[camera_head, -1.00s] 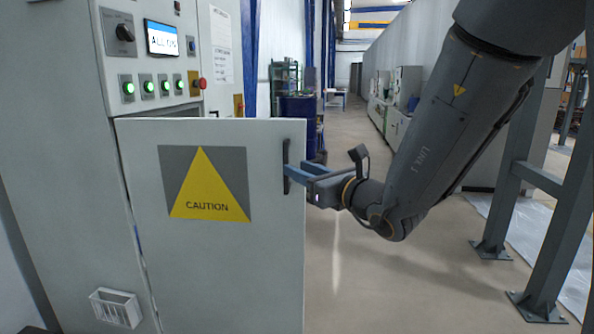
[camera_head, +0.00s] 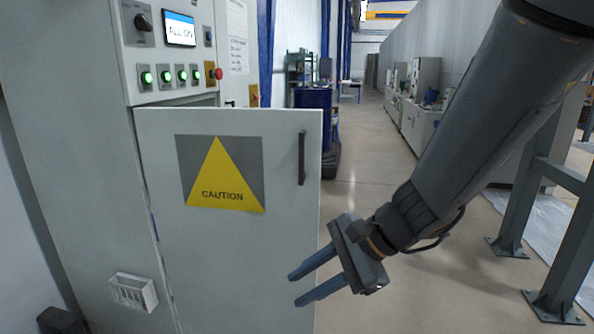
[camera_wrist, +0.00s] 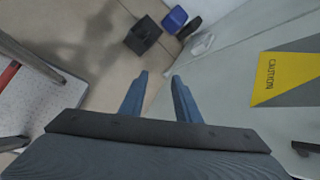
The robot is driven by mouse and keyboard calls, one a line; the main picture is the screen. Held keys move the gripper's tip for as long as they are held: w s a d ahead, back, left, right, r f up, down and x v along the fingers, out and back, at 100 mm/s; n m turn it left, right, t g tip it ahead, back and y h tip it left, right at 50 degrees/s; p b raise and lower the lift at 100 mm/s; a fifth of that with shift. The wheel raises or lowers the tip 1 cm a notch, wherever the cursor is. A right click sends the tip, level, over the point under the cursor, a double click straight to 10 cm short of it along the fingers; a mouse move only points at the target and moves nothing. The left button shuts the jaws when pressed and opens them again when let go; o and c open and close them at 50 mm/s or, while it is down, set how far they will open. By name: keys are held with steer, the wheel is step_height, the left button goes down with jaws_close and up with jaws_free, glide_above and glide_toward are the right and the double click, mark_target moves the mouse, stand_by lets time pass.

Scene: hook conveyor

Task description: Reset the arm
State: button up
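My gripper (camera_head: 294,287) is in front of the lower right part of the cabinet door in the head view, apart from the door handle. Its two blue fingers are spread with nothing between them, and they also show in the wrist view (camera_wrist: 160,76). The grey cabinet door (camera_head: 285,225) carries a yellow caution sign (camera_head: 224,180) and stands swung out from the cabinet. Its dark vertical handle (camera_head: 302,158) is free, above my fingers. The caution sign also shows at the right of the wrist view (camera_wrist: 285,78).
The control cabinet (camera_head: 75,120) has several lit green buttons and a screen (camera_head: 179,28). A small white holder (camera_head: 133,292) is on its lower front. A grey steel frame (camera_head: 535,215) stands at the right. The aisle floor (camera_head: 365,150) is clear.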

steer(key=s+d+f+n+h, duration=0.2)
steer(key=d+n, duration=0.4)
steer(key=d, duration=0.3)
steer(key=s+d+f+n+g+h, duration=0.1)
steer(key=s+d+f+n+h, duration=0.2)
steer(key=d+n+h, duration=0.3)
steer(key=d+f+n, duration=0.1)
steer(key=d, duration=0.1)
steer(key=shift+s+d+f+h, duration=0.2)
steer(key=shift+d+f+h, duration=0.15)
steer(key=shift+h, duration=0.05)
steer(key=shift+g, duration=0.3)
